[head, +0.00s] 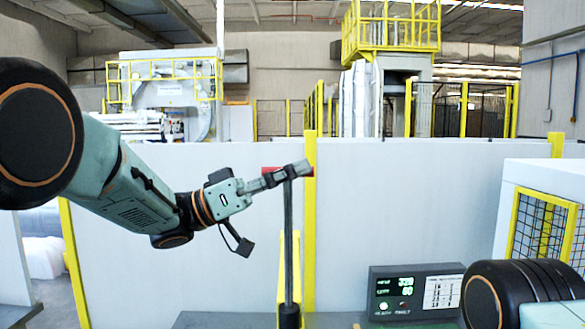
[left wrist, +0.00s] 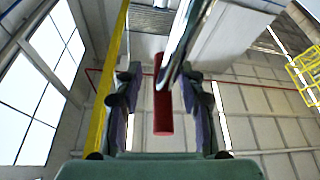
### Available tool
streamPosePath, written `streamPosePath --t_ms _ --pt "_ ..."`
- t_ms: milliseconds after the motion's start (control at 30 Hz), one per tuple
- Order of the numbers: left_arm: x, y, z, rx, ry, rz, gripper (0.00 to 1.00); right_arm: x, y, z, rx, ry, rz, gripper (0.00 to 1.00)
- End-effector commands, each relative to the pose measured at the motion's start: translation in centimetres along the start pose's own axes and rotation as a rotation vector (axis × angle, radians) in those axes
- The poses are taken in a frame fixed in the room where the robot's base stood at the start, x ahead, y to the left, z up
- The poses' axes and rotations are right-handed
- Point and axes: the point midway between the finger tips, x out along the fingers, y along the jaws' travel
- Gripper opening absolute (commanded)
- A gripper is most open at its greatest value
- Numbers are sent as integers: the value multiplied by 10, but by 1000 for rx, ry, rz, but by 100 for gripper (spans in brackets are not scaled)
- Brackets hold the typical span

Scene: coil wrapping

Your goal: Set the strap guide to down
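The strap guide lever shows in the head view as an upright dark rod (head: 288,240) with a red handle (head: 308,172) across its top. My left gripper (head: 288,174) is at the handle, its fingers overlapping it in the picture. In the left wrist view the red handle (left wrist: 163,110) lies between the two fingers of the left gripper (left wrist: 160,85). A gap shows on each side of it, so the fingers look open around it. The metal rod (left wrist: 182,40) runs up from beside the handle. My right gripper is not in view; only part of my right arm shows.
A control box (head: 415,290) with green digits stands on the table to the right of the rod's foot. White panels (head: 400,215) with yellow posts (head: 310,220) stand behind. Large machines stand farther back.

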Motion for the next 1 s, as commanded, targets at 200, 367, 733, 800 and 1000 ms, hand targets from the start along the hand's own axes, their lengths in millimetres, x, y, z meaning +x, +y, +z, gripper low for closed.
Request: streamPosePath --t_ms 200,367,733,800,1000 --pt "0 0 0 0 1 -1 39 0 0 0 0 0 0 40" --pt "0 0 1 0 0 -1 28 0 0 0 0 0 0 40" --pt "1 0 1 0 0 0 0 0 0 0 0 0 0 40" --pt "0 0 0 0 0 0 0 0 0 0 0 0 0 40" --pt "0 0 0 0 2 -1 0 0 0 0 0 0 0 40"
